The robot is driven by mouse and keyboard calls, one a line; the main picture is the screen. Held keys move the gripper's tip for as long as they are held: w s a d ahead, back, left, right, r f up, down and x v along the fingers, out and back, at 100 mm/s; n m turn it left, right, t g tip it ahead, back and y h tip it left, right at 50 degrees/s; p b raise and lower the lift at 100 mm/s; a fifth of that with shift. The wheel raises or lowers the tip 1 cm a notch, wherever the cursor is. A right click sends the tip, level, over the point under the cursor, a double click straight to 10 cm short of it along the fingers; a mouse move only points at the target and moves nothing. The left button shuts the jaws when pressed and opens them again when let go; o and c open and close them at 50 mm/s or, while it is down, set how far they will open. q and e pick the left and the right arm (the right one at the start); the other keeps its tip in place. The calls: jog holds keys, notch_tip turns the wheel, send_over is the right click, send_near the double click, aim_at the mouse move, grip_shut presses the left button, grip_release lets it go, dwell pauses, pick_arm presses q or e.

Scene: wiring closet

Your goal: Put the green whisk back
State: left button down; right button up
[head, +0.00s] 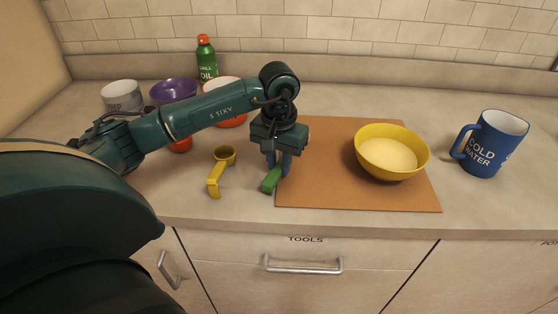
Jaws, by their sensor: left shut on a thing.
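The green whisk (271,182) is partly hidden by my left gripper (280,170); only a short green piece shows below the fingers. My left gripper points down and is shut on the whisk, at the left edge of the brown board (330,197). I cannot tell whether the whisk touches the board or hangs just above it. My right gripper is not in view.
A yellow scoop (216,176) lies left of the whisk. A yellow bowl (392,165) of pale contents stands on the board, with a blue jug (491,143) to its right. Bowls and an oil bottle (206,62) stand behind my arm. The TOOLS drawer (305,276) below is shut.

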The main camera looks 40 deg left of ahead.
pick_arm(q)
jog(key=shift+f, duration=0.1)
dwell(0.6)
jog(key=c, duration=1.6)
grip_release()
jog(key=shift+o, duration=0.2)
jog(key=o, duration=0.5)
jog(key=shift+r, duration=3.75)
